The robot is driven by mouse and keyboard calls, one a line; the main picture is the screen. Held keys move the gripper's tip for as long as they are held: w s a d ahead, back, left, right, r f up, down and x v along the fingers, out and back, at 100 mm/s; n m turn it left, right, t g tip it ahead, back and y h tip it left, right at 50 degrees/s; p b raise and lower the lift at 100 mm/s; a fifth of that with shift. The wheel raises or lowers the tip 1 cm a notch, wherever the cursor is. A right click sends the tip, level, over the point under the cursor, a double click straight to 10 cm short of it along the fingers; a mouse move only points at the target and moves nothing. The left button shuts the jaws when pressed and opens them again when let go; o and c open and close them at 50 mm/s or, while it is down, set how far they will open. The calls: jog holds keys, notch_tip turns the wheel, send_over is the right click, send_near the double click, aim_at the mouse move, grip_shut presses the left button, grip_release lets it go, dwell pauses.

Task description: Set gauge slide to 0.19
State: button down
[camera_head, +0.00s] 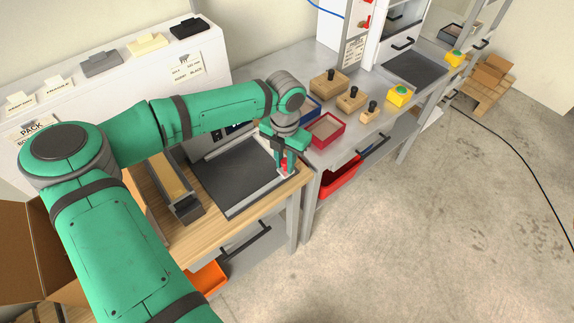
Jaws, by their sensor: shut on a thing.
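My gripper (285,164) points down at the right end of the dark square plate (240,177) on the wooden bench. It is shut on a small red part, which I take to be the gauge slide (284,167), at the plate's right front corner. A pale strip (262,200) runs along the plate's front edge. Any scale marks are too small to read, so I cannot tell the slide's value. The fingers hide part of the slide.
A grey channel with a tan strip (174,182) lies left of the plate. Right of my gripper are a red tray (326,130) and several wooden blocks with black knobs (329,83). A white panel (120,85) stands behind. The floor (450,220) in front is mostly clear.

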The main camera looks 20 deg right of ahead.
jog(key=shift+d, duration=0.1)
jog(key=c, duration=1.5)
grip_release()
jog(key=shift+c, duration=0.2)
notch_tip(320, 180, up, 11)
